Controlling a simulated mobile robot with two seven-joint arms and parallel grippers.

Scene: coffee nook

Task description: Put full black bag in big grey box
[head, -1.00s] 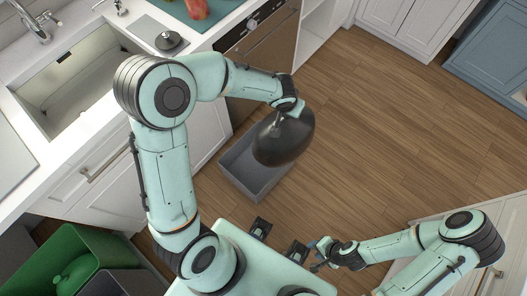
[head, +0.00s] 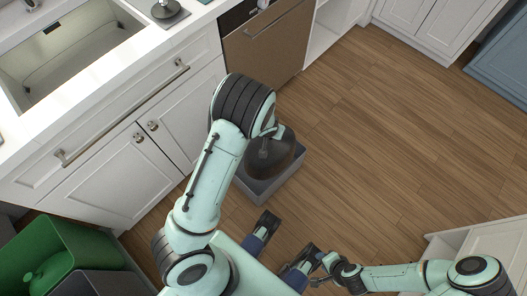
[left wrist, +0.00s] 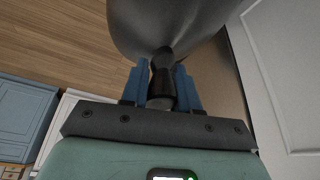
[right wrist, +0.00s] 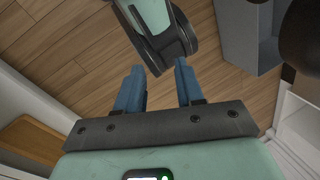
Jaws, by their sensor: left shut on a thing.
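The full black bag (head: 272,158) hangs from my left gripper (left wrist: 161,84), which is shut on its tied neck; the round body fills the top of the left wrist view (left wrist: 165,22). In the head view, my arm hides most of this gripper. The big grey box (head: 268,193) stands on the floor by the cabinets. The bag appears over its opening and covers most of it; I cannot tell how far above or inside it is. The box also shows in the right wrist view (right wrist: 238,38). My right gripper (right wrist: 158,84) is open and empty.
A green bin (head: 85,245) and a dark bin (head: 105,284) stand at the lower left. White cabinets (head: 120,170) with the sink counter run along the left, beside a brown-fronted appliance (head: 270,45). The wooden floor (head: 390,130) to the right is clear.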

